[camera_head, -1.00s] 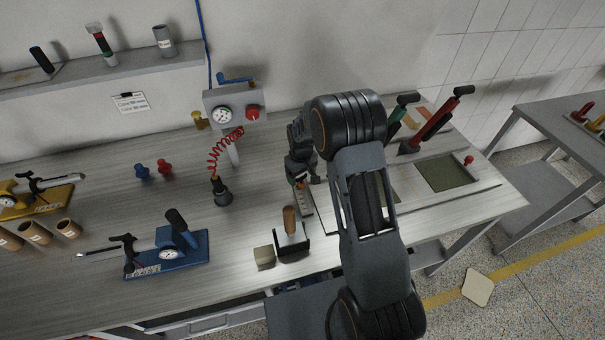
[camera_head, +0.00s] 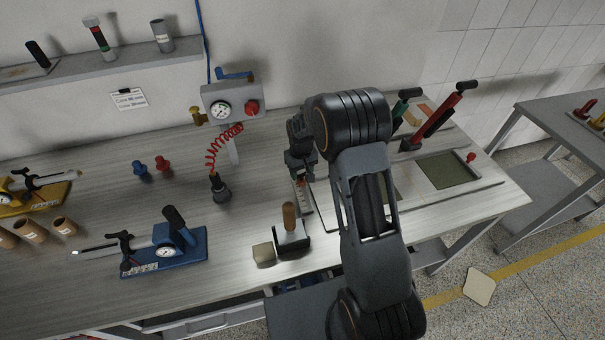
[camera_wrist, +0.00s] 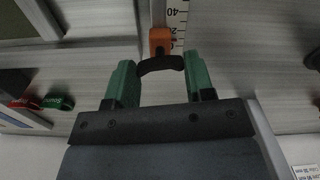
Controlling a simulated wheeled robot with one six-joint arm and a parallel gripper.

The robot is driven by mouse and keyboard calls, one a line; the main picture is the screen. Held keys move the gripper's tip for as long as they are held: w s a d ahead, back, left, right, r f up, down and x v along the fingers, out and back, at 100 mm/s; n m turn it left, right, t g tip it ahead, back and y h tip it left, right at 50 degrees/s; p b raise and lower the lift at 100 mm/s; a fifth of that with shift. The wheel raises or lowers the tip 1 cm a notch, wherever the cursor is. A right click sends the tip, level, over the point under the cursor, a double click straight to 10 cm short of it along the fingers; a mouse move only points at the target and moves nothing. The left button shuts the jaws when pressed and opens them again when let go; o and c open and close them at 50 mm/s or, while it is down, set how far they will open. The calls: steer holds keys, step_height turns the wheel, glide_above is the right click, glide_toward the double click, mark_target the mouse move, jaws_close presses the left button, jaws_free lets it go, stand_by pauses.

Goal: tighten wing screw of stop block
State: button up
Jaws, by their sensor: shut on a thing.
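The stop block is a small orange block (camera_wrist: 160,41) sitting on a white graduated scale (camera_wrist: 176,14) in the wrist view. Its black wing screw (camera_wrist: 161,65) is a curved piece at the block's near side. In the head view my gripper (camera_head: 300,172) is low over the scale (camera_head: 306,201), left of my arm. There the gripper and arm hide most of the stop block and the screw.
A black holder with a wooden handle (camera_head: 289,218) and a small beige block (camera_head: 263,253) stand in front of the scale. A gauge box (camera_head: 232,103) with a red coiled hose is behind left. A red-handled lever (camera_head: 432,122) stands to the right.

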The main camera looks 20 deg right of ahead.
mark_target(301, 173)
stand_by(0.3)
steer(key=o, duration=0.9)
step_height(301, 173, up, 14)
steer(key=shift+f+b, duration=0.1)
steer(key=shift+b, duration=0.85)
steer(key=shift+w+m, duration=0.1)
steer(key=shift+m, duration=0.2)
